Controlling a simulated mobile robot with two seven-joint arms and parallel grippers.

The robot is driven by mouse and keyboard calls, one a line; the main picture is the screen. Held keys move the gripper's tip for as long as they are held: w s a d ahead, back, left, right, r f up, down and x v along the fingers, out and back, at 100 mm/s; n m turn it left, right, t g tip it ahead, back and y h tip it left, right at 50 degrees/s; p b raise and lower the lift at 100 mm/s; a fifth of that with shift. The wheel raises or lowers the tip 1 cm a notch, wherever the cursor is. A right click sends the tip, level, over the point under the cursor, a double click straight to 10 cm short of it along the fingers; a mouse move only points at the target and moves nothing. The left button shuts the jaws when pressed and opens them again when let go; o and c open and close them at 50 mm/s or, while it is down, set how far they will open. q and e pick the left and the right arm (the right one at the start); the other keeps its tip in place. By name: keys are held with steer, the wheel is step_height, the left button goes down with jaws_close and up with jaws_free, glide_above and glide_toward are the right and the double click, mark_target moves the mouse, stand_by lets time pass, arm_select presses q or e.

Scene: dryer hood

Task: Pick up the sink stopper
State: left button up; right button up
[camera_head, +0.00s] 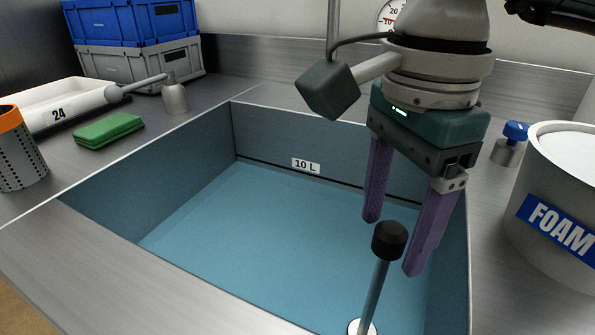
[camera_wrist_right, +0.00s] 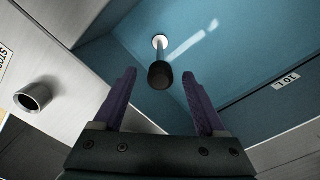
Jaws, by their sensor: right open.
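The sink stopper is a thin upright rod with a black knob (camera_head: 389,240) on top and a pale round base (camera_head: 362,327) on the floor of the blue sink (camera_head: 180,185). Its knob (camera_wrist_right: 160,75) and rod also show in the right wrist view. My right gripper (camera_head: 392,245) is open, fingers pointing down into the sink, with nothing held. In the wrist view the knob lies in the gap between the two purple fingertips (camera_wrist_right: 160,76), apart from both. I cannot tell whether it is level with the tips or below them. My left gripper is out of view.
The steel counter surrounds the sink, with a black line and "10 L" label (camera_head: 306,166) on its wall. A FOAM tub (camera_head: 555,195) and blue-topped weight (camera_head: 512,140) stand right. A green pad (camera_head: 108,129), metal weight (camera_head: 173,98), perforated cup (camera_head: 18,155) and crates (camera_head: 135,45) are left.

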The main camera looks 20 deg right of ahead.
steer(key=shift+f, duration=0.7)
jaws_close()
